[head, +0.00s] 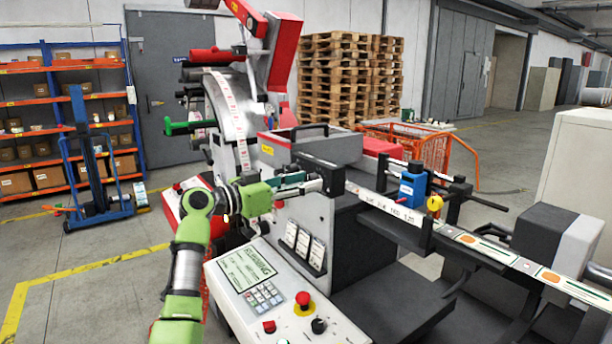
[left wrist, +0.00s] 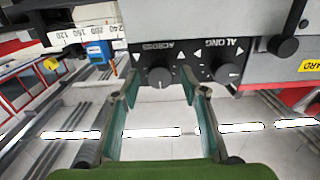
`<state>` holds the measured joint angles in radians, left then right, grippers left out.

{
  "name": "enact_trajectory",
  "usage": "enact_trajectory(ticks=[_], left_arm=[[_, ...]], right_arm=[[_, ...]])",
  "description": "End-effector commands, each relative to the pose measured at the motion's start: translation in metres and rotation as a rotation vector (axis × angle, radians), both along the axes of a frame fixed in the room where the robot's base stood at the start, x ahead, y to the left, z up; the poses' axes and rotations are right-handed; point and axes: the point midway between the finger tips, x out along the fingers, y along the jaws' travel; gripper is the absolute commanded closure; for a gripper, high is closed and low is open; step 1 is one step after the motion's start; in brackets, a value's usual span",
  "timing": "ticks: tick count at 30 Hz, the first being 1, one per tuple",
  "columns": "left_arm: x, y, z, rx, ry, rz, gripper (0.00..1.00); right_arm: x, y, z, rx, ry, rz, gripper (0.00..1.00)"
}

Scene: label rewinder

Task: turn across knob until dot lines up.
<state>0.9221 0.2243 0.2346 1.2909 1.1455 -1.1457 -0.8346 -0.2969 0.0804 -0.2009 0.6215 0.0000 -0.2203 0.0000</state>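The across knob (left wrist: 160,76) is a black round knob under the upside-down word ACROSS in the left wrist view. A small light mark shows on it; I cannot make out a dot clearly. The along knob (left wrist: 226,72) is beside it on the same dark panel (left wrist: 196,58). My left gripper (left wrist: 160,84) is open, with one teal finger on each side of the across knob. I cannot tell whether either finger touches it. In the head view my left gripper (head: 318,186) reaches the front of the machine; the across knob cannot be made out there. My right gripper is not in view.
A white scale bar (head: 385,205) with a blue block (head: 412,188) lies to the right. The label web (head: 520,265) runs to the right edge. Pallets (head: 350,75) stand behind.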

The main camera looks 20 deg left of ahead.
Motion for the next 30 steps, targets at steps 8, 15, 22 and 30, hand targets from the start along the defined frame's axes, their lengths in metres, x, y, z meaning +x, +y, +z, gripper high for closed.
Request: enact_trajectory(ticks=[8, 15, 22, 30], left_arm=[[0.0072, -0.0062, -0.0013, 0.002, 0.001, 0.000, 0.60], [0.0069, -0.0059, -0.0011, 0.001, 0.002, 0.000, 0.86], [0.0068, -0.0056, -0.0010, 0.000, 0.001, 0.000, 0.98], [0.0067, -0.0052, -0.0013, -0.048, 0.039, 0.001, 0.98]], right_arm=[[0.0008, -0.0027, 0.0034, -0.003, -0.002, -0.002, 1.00], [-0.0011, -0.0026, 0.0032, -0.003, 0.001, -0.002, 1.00], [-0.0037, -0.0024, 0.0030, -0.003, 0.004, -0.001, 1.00], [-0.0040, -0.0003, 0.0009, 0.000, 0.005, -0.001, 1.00]])
